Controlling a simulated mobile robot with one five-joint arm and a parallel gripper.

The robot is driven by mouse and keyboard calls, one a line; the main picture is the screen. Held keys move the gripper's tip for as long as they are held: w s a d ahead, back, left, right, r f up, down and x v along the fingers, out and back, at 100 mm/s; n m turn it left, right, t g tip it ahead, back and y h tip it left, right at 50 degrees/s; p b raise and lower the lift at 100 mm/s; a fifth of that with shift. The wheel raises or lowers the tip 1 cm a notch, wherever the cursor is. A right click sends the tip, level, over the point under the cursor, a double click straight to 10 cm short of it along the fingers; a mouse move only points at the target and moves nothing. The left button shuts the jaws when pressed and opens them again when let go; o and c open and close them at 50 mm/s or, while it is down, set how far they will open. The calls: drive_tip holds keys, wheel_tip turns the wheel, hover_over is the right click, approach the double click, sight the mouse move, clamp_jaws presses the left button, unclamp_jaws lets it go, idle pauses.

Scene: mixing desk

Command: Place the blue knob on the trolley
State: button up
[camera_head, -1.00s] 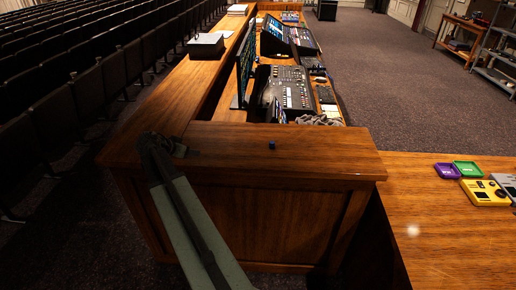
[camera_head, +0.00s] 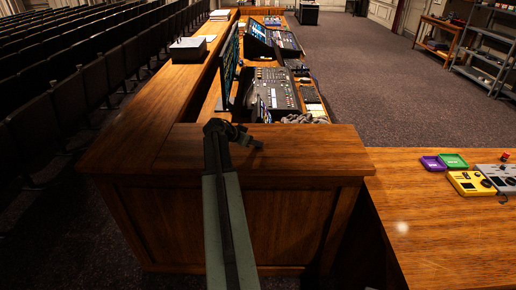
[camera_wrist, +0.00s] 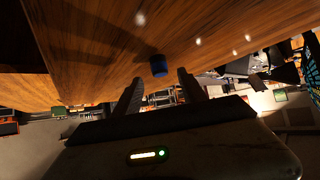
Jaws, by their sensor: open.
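The blue knob (camera_wrist: 158,66) is a small dark-blue cylinder on the bare wooden desk top. In the wrist view it is just beyond and between the fingertips of my gripper (camera_wrist: 158,82), which is open and empty. In the head view my gripper (camera_head: 252,141) is over the near desk top (camera_head: 305,148), and I cannot make out the knob there, as the gripper covers that spot. A wooden stand with shelves (camera_head: 440,34), at the far right by the wall, may be the trolley; I cannot be sure.
A monitor (camera_head: 230,68) and a mixing console (camera_head: 275,88) stand behind my gripper. A purple tray (camera_head: 433,163), a green tray (camera_head: 453,161) and a yellow box (camera_head: 470,183) are on the right-hand desk. Seat rows fill the left. The carpet at right is open; metal shelves (camera_head: 487,55) stand beyond.

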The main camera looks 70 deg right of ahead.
drive_tip(key=b+x, duration=0.2)
drive_tip(key=x, duration=0.1)
drive_tip(key=shift+d+f, duration=0.2)
drive_tip(key=shift+f, duration=0.25)
drive_tip(key=shift+s+d, duration=0.1)
drive_tip(key=shift+d, duration=0.15)
drive_tip(key=shift+a+r, duration=0.1)
clamp_jaws()
drive_tip(key=shift+r+p, duration=0.65)
drive_tip(key=shift+p, duration=0.15)
wheel_tip(320, 180, up, 3)
drive_tip(key=p, duration=0.3)
drive_tip(key=shift+r, duration=0.1)
drive_tip(key=s+a, duration=0.3)
drive_tip(key=a, duration=0.4)
drive_tip(key=s+a, duration=0.3)
drive_tip(key=a, duration=0.4)
drive_tip(key=shift+s+a+r+p, duration=0.2)
drive_tip(key=shift+a+r+p, duration=0.05)
drive_tip(key=shift+a+p, duration=0.1)
